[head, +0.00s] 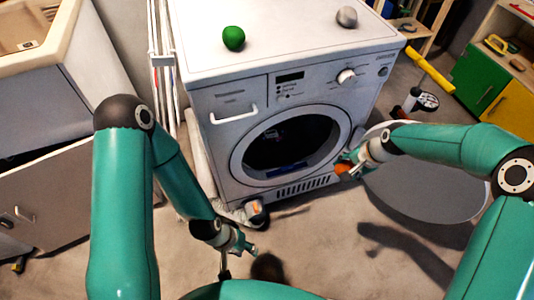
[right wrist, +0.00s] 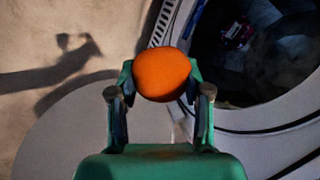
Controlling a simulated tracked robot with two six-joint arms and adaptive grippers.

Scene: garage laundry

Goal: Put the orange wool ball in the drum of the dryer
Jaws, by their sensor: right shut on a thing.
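The orange wool ball (head: 342,169) is held by my right gripper (head: 350,163) outside the dryer, by the lower right of its round opening. In the right wrist view the ball (right wrist: 162,74) sits between the two fingertips of the right gripper (right wrist: 160,88), which is shut on it. The white dryer (head: 230,125) stands with its drum (head: 285,140) open and dark inside. The drum (right wrist: 270,65) is right of the ball in the wrist view. My left gripper (head: 240,255) is low over the floor, left of the dryer front; its fingers are too small to judge.
The round dryer door (head: 425,190) hangs open at the right, below my right arm. A green ball (head: 233,38) and a grey ball (head: 347,16) lie on the dryer top. A small colourful item (right wrist: 237,32) shows inside the drum. A shoe-like item (head: 254,213) lies by the dryer's base.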

